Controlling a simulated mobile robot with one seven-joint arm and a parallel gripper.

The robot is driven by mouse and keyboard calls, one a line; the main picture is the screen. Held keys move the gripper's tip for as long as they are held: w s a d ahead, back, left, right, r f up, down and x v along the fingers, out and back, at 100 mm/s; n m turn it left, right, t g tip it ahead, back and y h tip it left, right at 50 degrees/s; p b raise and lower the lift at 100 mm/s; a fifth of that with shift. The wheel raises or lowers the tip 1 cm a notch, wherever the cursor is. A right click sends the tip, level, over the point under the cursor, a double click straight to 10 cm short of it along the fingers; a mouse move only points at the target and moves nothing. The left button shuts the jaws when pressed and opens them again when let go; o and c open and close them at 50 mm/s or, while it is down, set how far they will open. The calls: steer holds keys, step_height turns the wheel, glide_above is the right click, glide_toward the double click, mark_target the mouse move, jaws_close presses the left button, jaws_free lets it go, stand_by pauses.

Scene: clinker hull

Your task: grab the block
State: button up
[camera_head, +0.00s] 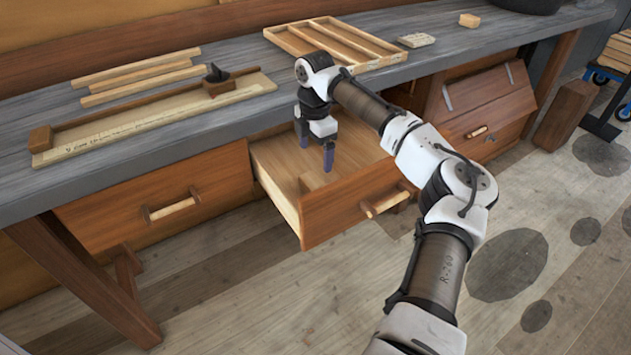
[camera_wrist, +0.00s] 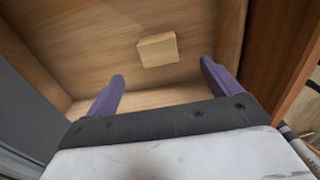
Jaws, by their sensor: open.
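A small pale wooden block (camera_wrist: 158,50) lies on the floor of the open drawer. In the head view a light patch inside the drawer (camera_head: 347,222), behind its front, may be part of the block, but I cannot tell. My gripper (camera_head: 315,150) hangs over the drawer, fingers pointing down. In the wrist view its two purple fingers (camera_wrist: 162,80) are open and apart, with nothing between them.
The grey workbench (camera_head: 230,100) overhangs the drawer. A divided wooden tray (camera_head: 340,45), a small block-like piece (camera_head: 416,40) and wooden strips (camera_head: 135,72) lie on top. A closed drawer (camera_head: 170,205) is at left.

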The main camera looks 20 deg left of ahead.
mark_target(316, 178)
step_height(316, 178, down, 5)
steer(key=shift+f, duration=0.15)
steer(key=shift+w+f+p, duration=0.15)
steer(key=shift+f+p, duration=0.2)
steer(key=shift+f, duration=1.05)
steer(key=shift+w+f+p, duration=0.1)
steer(key=shift+f+p, duration=0.2)
steer(key=shift+f, duration=1.1)
steer(key=c, duration=1.1)
steer(key=shift+r, duration=0.1)
